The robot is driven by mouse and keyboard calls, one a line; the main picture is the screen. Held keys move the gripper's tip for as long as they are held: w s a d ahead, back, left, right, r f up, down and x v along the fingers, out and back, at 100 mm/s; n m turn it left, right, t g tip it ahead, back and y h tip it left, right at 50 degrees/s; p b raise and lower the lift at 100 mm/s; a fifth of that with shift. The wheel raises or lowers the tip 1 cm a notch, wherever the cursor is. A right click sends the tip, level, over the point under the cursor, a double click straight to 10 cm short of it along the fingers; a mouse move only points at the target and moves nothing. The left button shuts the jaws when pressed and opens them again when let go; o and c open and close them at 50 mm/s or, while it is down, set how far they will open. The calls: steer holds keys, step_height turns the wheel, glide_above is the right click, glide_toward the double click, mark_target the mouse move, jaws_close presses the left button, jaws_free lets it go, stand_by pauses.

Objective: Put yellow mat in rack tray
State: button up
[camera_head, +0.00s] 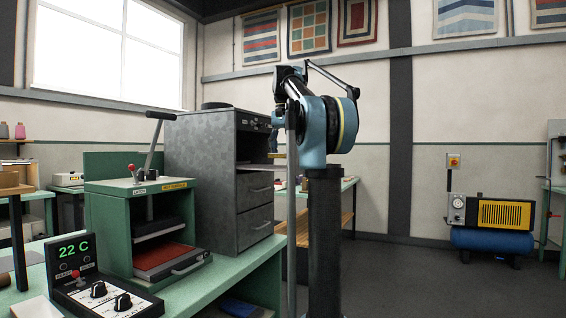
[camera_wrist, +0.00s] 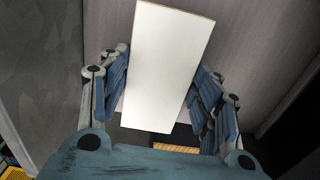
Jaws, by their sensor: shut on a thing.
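My gripper (camera_head: 274,143) is raised in front of the open upper bay of the grey cabinet (camera_head: 212,150) in the head view. In the wrist view my gripper (camera_wrist: 160,85) has its fingers on both sides of a flat, pale, nearly white slab (camera_wrist: 170,65) and is shut on it. A small yellowish edge (camera_head: 276,155) shows below the fingers in the head view; the mat's full colour is hard to tell. A tray-like shelf (camera_head: 256,167) shows in the open bay, partly hidden by my arm; I cannot tell if this is the rack tray.
A green press (camera_head: 150,205) with a lever and a red mat (camera_head: 165,256) in its pulled-out tray stands left of the cabinet. A control box (camera_head: 95,285) reading 22 C is on the green bench (camera_head: 225,270). A compressor (camera_head: 490,220) stands far right; the floor before it is clear.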

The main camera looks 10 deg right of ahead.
steer(key=shift+s+a+f, duration=0.1)
steer(key=shift+f, duration=1.5)
steer(key=shift+f, duration=0.1)
steer(key=o, duration=1.1)
steer(key=shift+c, duration=0.2)
step_height(320, 180, up, 12)
